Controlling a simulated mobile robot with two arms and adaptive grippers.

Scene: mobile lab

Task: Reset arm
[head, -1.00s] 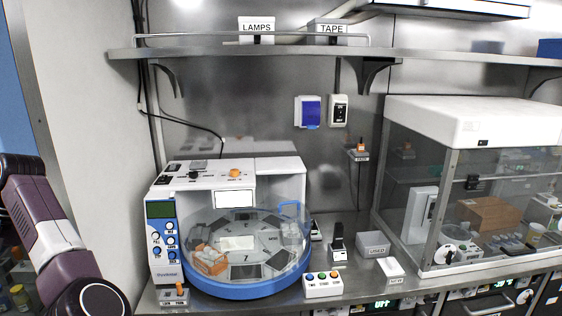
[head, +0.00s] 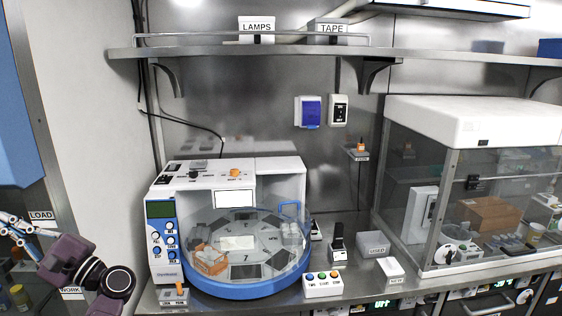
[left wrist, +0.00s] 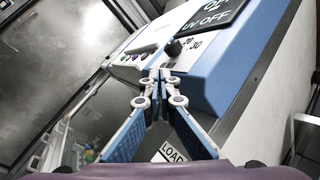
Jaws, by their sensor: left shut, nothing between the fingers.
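My left arm, dark purple and black, shows at the lower left of the head view. My left gripper (head: 14,226) is at the left edge there, partly cut off by the frame, in front of a blue and metal cabinet side. In the left wrist view my left gripper (left wrist: 158,76) is shut and empty, its blue-padded fingers meeting at the tips. It points towards a blue and white machine panel (left wrist: 215,75) marked "UV OFF". My right arm and gripper are not in view.
A round carousel machine (head: 240,285) with a blue rim stands on the steel bench, right of a white wall (head: 90,100). A clear-sided white cabinet (head: 470,120) stands at the right. A shelf (head: 300,54) runs above. "LOAD" (head: 41,215) and "WORK" labels are near my arm.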

